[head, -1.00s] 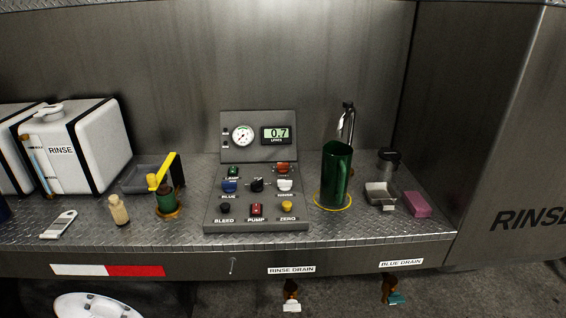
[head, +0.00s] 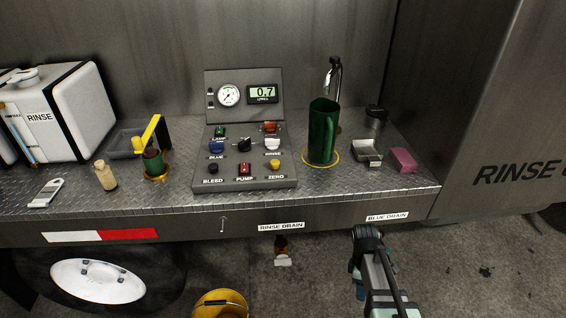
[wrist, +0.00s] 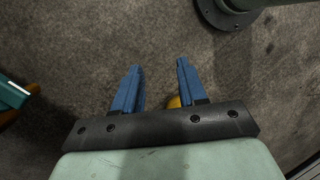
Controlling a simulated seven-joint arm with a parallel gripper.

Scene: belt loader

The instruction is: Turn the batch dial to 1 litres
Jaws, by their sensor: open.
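The control panel (head: 243,183) stands on the bench in the head view, with a lit display (head: 263,93) reading 0.7 litres. A black knob (head: 244,145) sits between the blue and white controls; its label is too small to read, so I cannot tell if it is the batch dial. My gripper (wrist: 158,78) is open and empty in the wrist view, its two blue fingers apart over the floor. In the head view my arm is low at the right, in front of the bench edge, well away from the panel.
A green jug (head: 323,132) stands on a yellow ring right of the panel. A yellow-handled valve (head: 152,140) stands to its left. A metal tray (head: 367,157) and pink block (head: 403,160) are farther right. A yellow bucket (head: 221,304) is on the floor.

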